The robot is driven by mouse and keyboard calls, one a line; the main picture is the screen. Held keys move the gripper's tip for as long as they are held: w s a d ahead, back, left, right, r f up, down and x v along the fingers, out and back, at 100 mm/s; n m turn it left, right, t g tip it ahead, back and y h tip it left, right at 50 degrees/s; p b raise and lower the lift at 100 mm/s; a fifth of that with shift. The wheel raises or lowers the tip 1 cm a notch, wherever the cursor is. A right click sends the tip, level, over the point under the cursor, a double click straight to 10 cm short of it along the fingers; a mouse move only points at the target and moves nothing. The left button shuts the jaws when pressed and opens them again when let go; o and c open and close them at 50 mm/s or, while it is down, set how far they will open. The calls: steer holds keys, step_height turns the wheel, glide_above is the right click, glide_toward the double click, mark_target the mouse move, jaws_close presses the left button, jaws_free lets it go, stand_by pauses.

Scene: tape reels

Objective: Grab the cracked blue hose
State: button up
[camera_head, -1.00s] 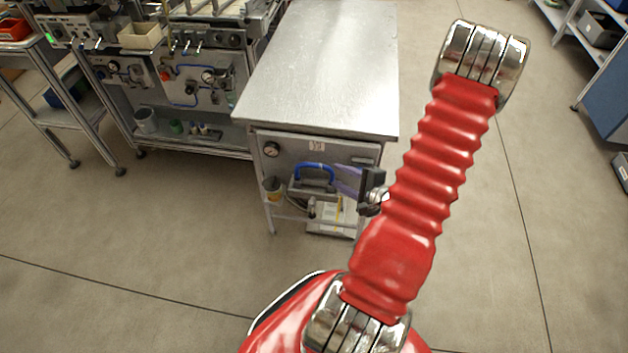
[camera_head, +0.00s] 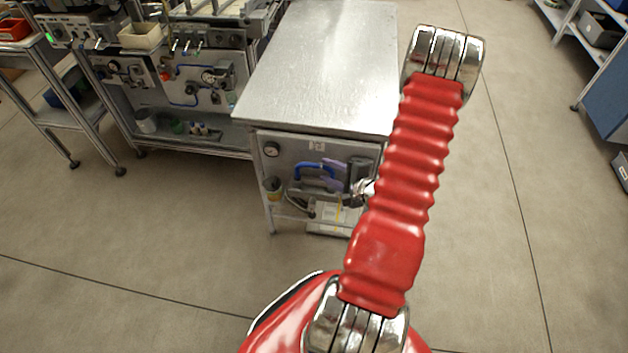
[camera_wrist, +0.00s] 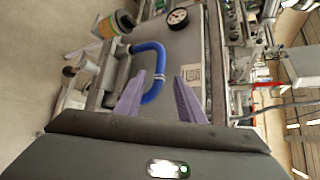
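The blue hose (camera_head: 310,167) is a short curved piece on the front of the metal cabinet (camera_head: 345,158), below the tabletop. It also shows in the wrist view as a bent blue tube (camera_wrist: 160,68) with a pale band around it. My gripper (camera_head: 330,172) has purple fingers and is at the cabinet front, close to the hose. In the wrist view my gripper (camera_wrist: 158,95) has its fingers apart, with the hose's near end between the fingertips. Whether a finger touches the hose I cannot tell. No crack is clear at this size.
A gauge (camera_wrist: 178,17) and a cup-like container (camera_wrist: 116,22) sit near the hose. The steel tabletop (camera_head: 325,65) is bare. A workbench with valves and gauges (camera_head: 190,85) stands to the left. Open floor lies in front and to the right.

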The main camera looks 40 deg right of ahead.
mark_target(320, 168)
steer(key=x, duration=0.4)
stand_by(0.5)
jaws_close()
stand_by(0.5)
